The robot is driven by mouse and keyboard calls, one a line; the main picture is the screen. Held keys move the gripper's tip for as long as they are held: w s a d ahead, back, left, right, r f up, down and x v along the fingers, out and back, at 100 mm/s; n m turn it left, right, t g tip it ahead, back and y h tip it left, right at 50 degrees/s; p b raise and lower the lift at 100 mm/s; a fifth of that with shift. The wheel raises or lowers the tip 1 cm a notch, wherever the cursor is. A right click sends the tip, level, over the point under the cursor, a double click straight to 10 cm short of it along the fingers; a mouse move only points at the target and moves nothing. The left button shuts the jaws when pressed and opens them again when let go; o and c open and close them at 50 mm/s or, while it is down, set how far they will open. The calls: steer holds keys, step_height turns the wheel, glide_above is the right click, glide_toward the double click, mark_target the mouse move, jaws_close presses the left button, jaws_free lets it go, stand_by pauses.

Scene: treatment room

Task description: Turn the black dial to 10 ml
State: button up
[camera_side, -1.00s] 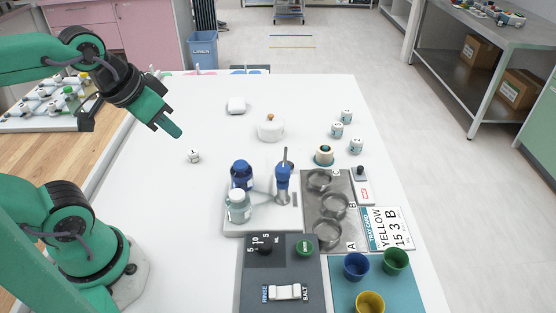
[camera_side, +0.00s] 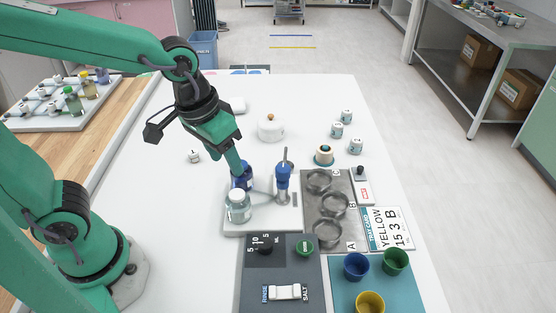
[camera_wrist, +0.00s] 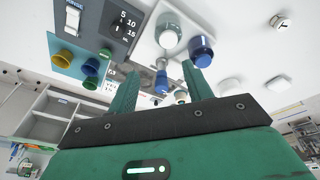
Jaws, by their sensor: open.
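The black dial (camera_side: 265,250) sits on the dark panel (camera_side: 281,268) at the lower middle of the side view, with white marks 5, 10 and what looks like 15 around it. I cannot make out where its pointer stands. The wrist view shows the same marks (camera_wrist: 125,24) upper left; the dial is hard to make out there. My gripper (camera_side: 238,168) points down by the blue-capped bottle, behind the dial and away from it. In the wrist view my gripper (camera_wrist: 160,88) has its two green fingers apart, with nothing held between them.
A clear bottle (camera_side: 237,208) and a blue bottle (camera_side: 241,182) stand on a white tray (camera_side: 262,228) between gripper and panel. A blue-topped post (camera_side: 283,184) rises beside them. A green button (camera_side: 304,244) and a white rocker switch (camera_side: 285,292) share the panel. Cups stand right.

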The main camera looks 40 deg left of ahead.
mark_target(265, 242)
steer(key=d+f, duration=0.2)
steer(key=d, duration=0.1)
steer(key=d+f+g, duration=0.1)
steer(key=d+f, duration=0.2)
steer(key=d, duration=0.1)
steer(key=d+f+g, duration=0.1)
steer(key=d+f, duration=0.2)
steer(key=shift+d+y, duration=0.2)
steer(key=shift+y, duration=0.2)
steer(key=shift+f, duration=0.1)
steer(key=shift+f, duration=3.75)
steer(key=c, duration=1)
